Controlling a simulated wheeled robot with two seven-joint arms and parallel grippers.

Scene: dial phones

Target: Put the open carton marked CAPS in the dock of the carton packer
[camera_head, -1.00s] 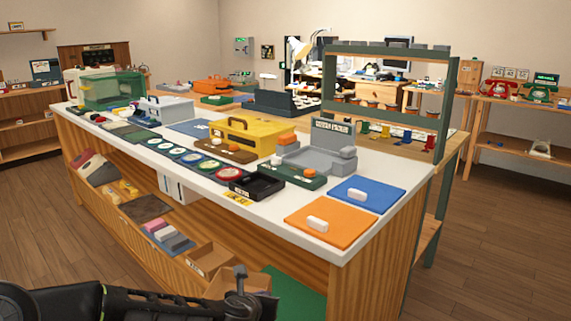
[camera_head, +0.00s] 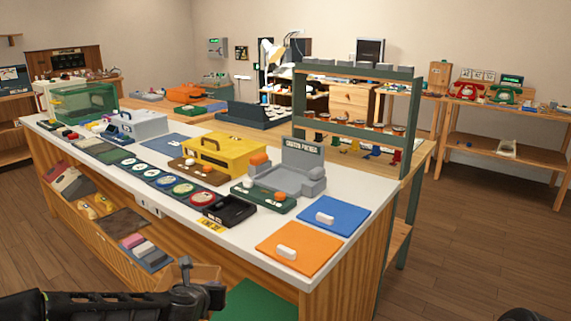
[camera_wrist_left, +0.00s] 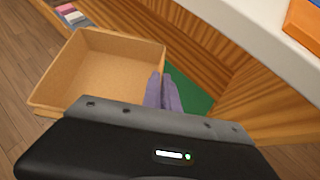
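An open, empty brown carton (camera_wrist_left: 105,70) fills the upper left of the left wrist view; its top also shows in the head view (camera_head: 205,271), partly behind my arm. Its marking is not visible. My left gripper (camera_wrist_left: 163,92) has its fingers close together at the carton's right wall, one on each side, and appears shut on it; it is low in front of the counter in the head view (camera_head: 187,287). The grey carton packer (camera_head: 302,155), with its low dock (camera_head: 285,182), stands empty on the counter.
A green base with an orange knob (camera_head: 264,200) sits in front of the packer. A black tray (camera_head: 230,210), a blue mat (camera_head: 333,216) and an orange mat (camera_head: 297,250) with white blocks lie nearby. The white counter edge (camera_head: 215,243) overhangs the shelf. Floor is clear at right.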

